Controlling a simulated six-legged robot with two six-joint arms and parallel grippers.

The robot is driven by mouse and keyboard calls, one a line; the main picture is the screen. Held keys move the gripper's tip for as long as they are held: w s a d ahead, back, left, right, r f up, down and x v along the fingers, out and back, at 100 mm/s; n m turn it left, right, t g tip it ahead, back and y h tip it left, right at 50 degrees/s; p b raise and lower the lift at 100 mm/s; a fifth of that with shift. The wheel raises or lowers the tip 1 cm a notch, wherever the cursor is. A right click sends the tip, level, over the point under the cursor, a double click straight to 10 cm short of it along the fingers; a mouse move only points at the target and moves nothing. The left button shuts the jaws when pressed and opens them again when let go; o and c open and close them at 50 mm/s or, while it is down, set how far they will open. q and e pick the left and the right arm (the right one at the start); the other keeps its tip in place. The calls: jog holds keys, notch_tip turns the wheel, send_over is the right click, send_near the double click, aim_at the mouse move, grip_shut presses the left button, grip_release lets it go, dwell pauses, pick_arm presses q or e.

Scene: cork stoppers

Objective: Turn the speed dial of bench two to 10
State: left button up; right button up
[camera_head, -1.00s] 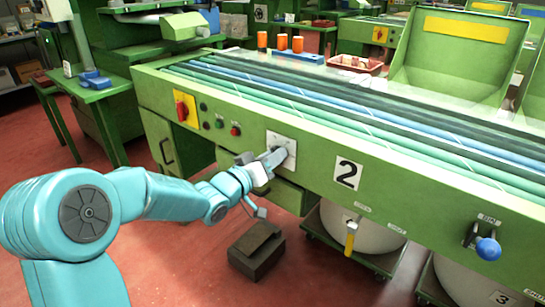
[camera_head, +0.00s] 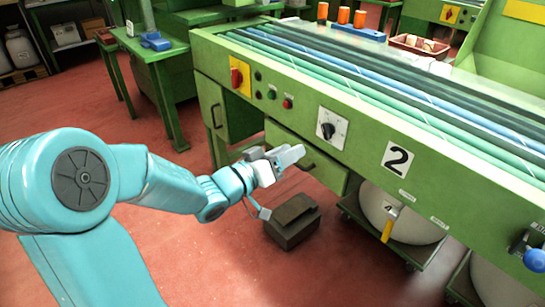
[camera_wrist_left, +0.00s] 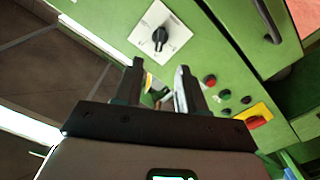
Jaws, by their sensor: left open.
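The speed dial (camera_head: 328,130) is a black knob on a white square plate on the green front of bench two, left of the plate with the number 2 (camera_head: 397,158). It also shows in the left wrist view (camera_wrist_left: 160,36), upper middle, on its white plate. My left gripper (camera_head: 292,155) is in front of the bench, below and left of the dial, apart from it. The dial's scale marks are too small to read. My right gripper is not in view.
A red and yellow switch (camera_head: 237,77) and several small buttons (camera_head: 272,95) sit left of the dial. A drawer (camera_head: 300,150) is below it. A dark box (camera_head: 292,222) stands on the red floor. A yellow-handled valve (camera_head: 389,225) is lower right.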

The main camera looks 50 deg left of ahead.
pick_arm(q)
jog(key=s, duration=0.4)
jog(key=shift+s+a, duration=0.2)
jog(key=shift+s, duration=0.2)
